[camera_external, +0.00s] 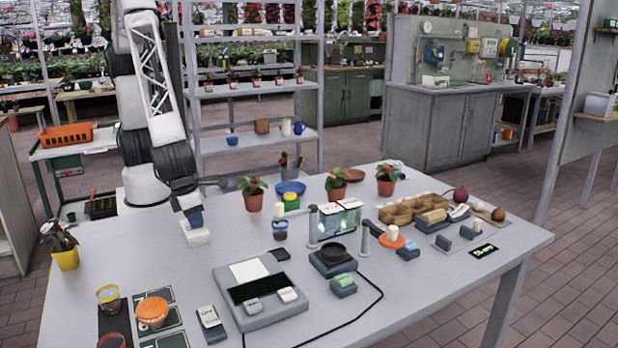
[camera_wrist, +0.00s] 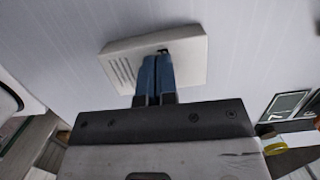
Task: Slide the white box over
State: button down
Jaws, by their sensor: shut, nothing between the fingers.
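The white box (camera_external: 195,236) is a low, flat block on the left rear part of the grey table (camera_external: 225,228). In the wrist view the white box (camera_wrist: 190,58) lies on the tabletop with a row of dark slots on its left part. My gripper (camera_external: 196,222) points down at the box from above. In the wrist view my gripper (camera_wrist: 157,60) has its blue fingers together, with nothing between them, and their tips overlap the box's top face. I cannot tell whether the tips touch it. The fingers hide part of the box's near side.
A yellow pot (camera_external: 65,256) sits at the left table edge. A grey device (camera_external: 262,292) lies in front. Bare tabletop surrounds the box.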

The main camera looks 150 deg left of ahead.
jog(key=shift+s+d+f, duration=0.1)
jog(key=shift+s+f, duration=0.25)
jog(key=shift+f, duration=0.25)
jog(key=shift+d+f, duration=0.1)
jog(key=shift+d, duration=0.4)
jog(key=d, duration=1.9)
jog(key=shift+s+d, duration=0.1)
jog(key=shift+s, duration=0.05)
jog(key=shift+r, duration=0.6)
jog(key=shift+w+r, duration=0.3)
jog(key=shift+r, duration=0.1)
